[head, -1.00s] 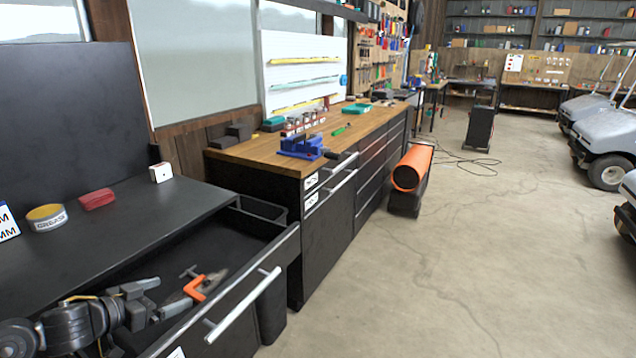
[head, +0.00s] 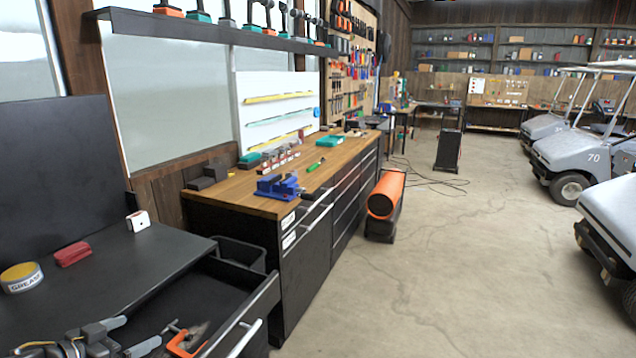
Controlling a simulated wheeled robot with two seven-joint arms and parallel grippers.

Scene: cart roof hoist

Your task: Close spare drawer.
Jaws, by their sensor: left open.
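A black drawer (head: 262,297) with a silver bar handle (head: 245,338) stands pulled open from the near black cabinet at the lower left. Its front is partly cut off by the bottom edge, and no name is readable on it. An orange clamp (head: 184,343) lies inside. My left gripper (head: 130,337) is at the bottom left, over or in the open drawer, left of the clamp. Its two grey fingers are apart with nothing between them. I cannot tell whether it touches the drawer. My right gripper is out of view.
On the cabinet top (head: 150,256) are a grease tin (head: 22,278), a red item (head: 72,254) and a white block (head: 138,221). A wooden-topped workbench (head: 250,200) with a blue vise (head: 278,187) stands beyond.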

